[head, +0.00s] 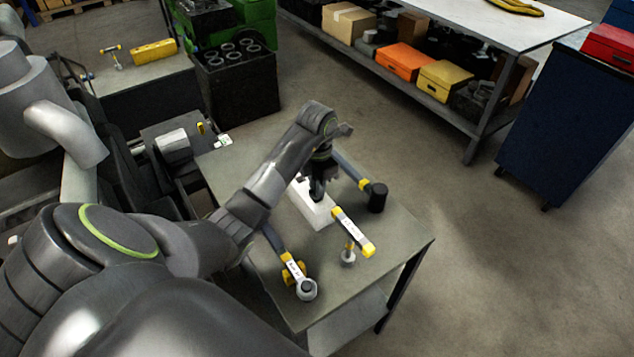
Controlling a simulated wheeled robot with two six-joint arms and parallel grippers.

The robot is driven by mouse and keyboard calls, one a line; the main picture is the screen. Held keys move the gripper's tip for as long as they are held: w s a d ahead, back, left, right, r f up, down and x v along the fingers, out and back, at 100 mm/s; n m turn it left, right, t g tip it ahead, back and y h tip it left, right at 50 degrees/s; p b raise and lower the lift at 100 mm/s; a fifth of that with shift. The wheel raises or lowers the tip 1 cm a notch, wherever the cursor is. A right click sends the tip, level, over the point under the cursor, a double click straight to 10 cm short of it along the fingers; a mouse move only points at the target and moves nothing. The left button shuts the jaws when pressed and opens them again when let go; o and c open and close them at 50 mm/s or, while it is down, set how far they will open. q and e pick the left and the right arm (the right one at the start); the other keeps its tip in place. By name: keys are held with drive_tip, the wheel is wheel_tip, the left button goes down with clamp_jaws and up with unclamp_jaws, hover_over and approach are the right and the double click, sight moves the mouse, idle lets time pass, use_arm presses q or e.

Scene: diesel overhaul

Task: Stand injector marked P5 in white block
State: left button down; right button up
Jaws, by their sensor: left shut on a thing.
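The white block (321,216) lies on the grey table, partly hidden by my left arm and gripper. My left gripper (317,186) points down over the block. It is shut on a small dark part, taken as the injector (316,196), which shows just below the fingers, at or over the block's top. Most of the part is hidden by the gripper. Its P5 mark cannot be read, and I cannot tell whether it is seated. My right gripper is not in view.
A yellow-ended labelled tool (353,232) and a ring-ended labelled tool (306,289) lie nearer the front. The table's right front corner (405,246) is clear. A blue cabinet (562,130) stands apart at right.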

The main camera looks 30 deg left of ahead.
use_arm(q)
drive_tip(key=shift+f+b, duration=0.45)
drive_tip(key=shift+f, duration=0.2)
drive_tip(key=c, duration=1.2)
unclamp_jaws()
